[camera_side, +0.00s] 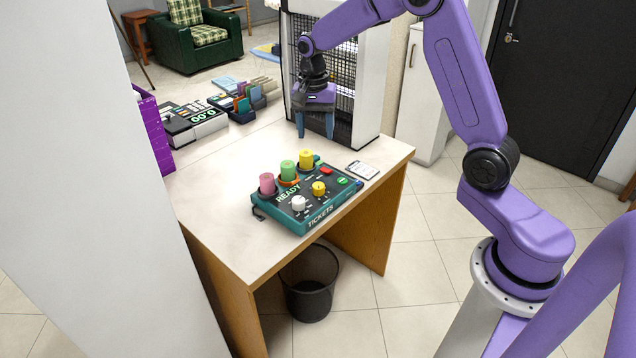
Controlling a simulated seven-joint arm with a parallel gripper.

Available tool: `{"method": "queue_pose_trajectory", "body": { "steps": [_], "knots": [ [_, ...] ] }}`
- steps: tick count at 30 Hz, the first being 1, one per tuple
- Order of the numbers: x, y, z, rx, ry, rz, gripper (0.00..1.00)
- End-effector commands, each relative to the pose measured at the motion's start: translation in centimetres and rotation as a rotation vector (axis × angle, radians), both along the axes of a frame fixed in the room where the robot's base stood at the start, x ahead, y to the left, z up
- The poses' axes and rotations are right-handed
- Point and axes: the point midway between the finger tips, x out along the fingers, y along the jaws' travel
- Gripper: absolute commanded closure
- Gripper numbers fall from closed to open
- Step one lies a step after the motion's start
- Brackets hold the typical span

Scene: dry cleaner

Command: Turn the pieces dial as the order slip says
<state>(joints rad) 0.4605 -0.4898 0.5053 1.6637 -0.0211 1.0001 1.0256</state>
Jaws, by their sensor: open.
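My gripper (316,128) is open and empty, pointing down over the back part of the counter, behind the ticket machine. The ticket machine (318,218) is a teal box with a dark top, marked READY and TICKETS. Two dials sit on its top: a white one (298,203) and a yellow one (319,188). I cannot tell which is the pieces dial. Pink (267,184), green (288,171) and yellow (306,159) cylinders stand along its back edge. A small white slip (362,170) lies right of the machine; its writing is too small to read.
A cash register (192,122) and a holder of coloured cards (240,104) stand at the back left. A purple box (153,130) is at the left edge. A white cabinet with a grille (368,90) stands close behind my gripper. The counter (215,190) is clear left of the machine.

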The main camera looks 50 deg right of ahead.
Motion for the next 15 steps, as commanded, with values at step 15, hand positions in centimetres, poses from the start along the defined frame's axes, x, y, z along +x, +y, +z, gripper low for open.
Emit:
{"method": "queue_pose_trajectory", "body": {
  "steps": [15],
  "knots": [
    [-0.5,-0.2,-8.9,-0.001,0.007,0.003,0.38]
  ]
}}
